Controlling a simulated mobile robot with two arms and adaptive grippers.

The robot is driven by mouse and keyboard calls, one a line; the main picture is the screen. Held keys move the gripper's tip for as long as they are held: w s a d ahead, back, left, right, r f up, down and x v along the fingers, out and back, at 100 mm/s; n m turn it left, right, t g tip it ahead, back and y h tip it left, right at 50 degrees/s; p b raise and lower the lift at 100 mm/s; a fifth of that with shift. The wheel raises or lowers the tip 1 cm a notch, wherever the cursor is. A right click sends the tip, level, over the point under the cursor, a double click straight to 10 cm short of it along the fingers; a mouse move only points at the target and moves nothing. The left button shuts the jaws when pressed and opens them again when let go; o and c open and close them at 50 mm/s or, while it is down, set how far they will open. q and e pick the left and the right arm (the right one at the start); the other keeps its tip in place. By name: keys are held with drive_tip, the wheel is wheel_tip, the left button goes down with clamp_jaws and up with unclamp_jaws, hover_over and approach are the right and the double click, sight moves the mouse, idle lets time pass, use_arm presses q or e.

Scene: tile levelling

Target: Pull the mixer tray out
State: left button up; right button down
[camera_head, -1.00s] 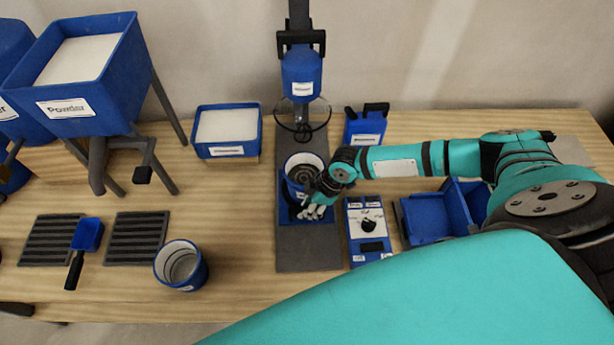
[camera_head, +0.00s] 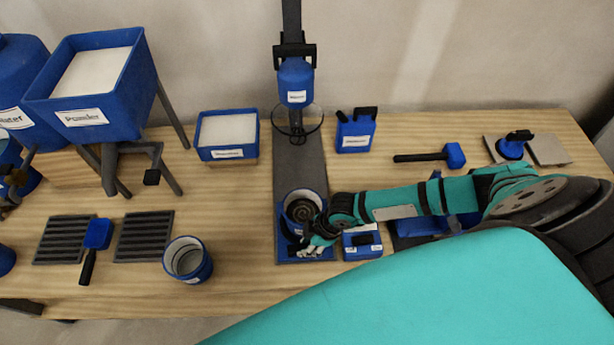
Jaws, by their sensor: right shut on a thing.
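The mixer tray is a blue slide (camera_head: 285,246) on a long dark grey track (camera_head: 291,173), and it now lies at the track's front end. A blue and white bucket (camera_head: 289,203) stands on the tray. My right gripper (camera_head: 309,247) is shut on the tray at its front right corner, beside the bucket; the fingers partly hide the grip point. The blue mixer (camera_head: 296,83) with its whisk and round guard hangs above the rear of the track, clear of the bucket. My left gripper is not in view.
A control box (camera_head: 363,248) sits right of the tray, partly under my right arm. A second bucket (camera_head: 188,260), blue scoop (camera_head: 97,234) and ribbed mats stand left. A white-filled box (camera_head: 228,135) and powder hopper (camera_head: 90,118) are behind. A mallet (camera_head: 453,155) lies right.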

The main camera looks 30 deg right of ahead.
drive_tip(key=shift+w, duration=0.1)
drive_tip(key=c, duration=1.2)
unclamp_jaws()
drive_tip(key=shift+o, duration=0.2)
drive_tip(key=shift+v, duration=4)
